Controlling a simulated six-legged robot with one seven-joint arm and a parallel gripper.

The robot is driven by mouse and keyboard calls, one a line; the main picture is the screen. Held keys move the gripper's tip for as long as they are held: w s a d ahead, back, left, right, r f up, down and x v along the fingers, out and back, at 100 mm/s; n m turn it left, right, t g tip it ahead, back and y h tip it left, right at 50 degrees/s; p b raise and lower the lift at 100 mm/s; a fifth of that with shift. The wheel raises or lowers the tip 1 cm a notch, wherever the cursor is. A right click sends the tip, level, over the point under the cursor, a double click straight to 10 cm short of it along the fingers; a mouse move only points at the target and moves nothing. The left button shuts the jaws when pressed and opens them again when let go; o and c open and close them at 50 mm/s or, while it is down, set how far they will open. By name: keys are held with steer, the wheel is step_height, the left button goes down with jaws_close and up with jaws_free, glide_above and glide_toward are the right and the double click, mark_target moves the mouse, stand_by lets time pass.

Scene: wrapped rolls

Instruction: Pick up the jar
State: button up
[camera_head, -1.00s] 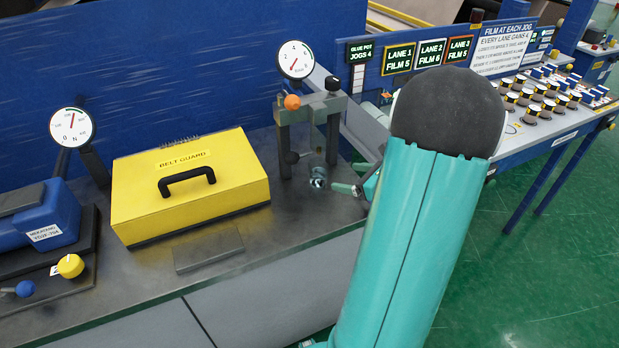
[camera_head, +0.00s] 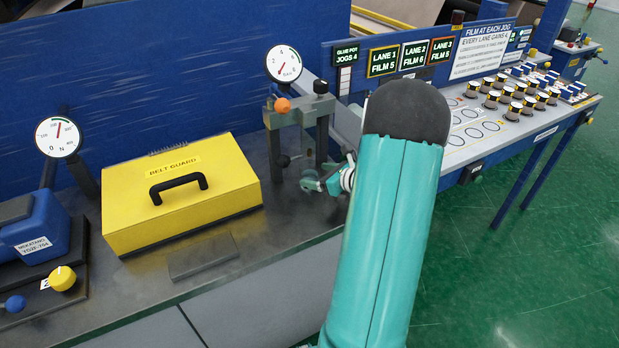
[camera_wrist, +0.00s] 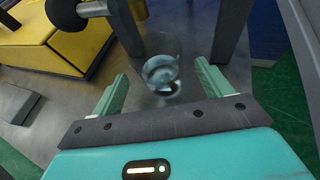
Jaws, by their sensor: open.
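The jar (camera_wrist: 160,66) is clear glass and stands on the dark bench top in the wrist view. It appears between and just beyond the tips of my two green fingers, with a dark band near its bottom. My gripper (camera_wrist: 162,80) is open, and I see no finger touching the jar. In the head view my gripper (camera_head: 324,184) is small beside the foot of the grey gauge stand. There the jar is mostly hidden by the fingers or too small to make out.
The grey gauge stand (camera_head: 322,135) rises close behind the jar, with an orange knob and a black knob. A yellow belt guard box (camera_head: 180,205) stands to the left. A dark flat plate (camera_head: 203,257) lies in front of it. A side table (camera_head: 480,128) holds several wrapped rolls.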

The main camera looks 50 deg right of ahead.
mark_target(317, 175)
steer(key=x, duration=0.4)
steer(key=shift+r, duration=0.1)
steer(key=c, duration=1.1)
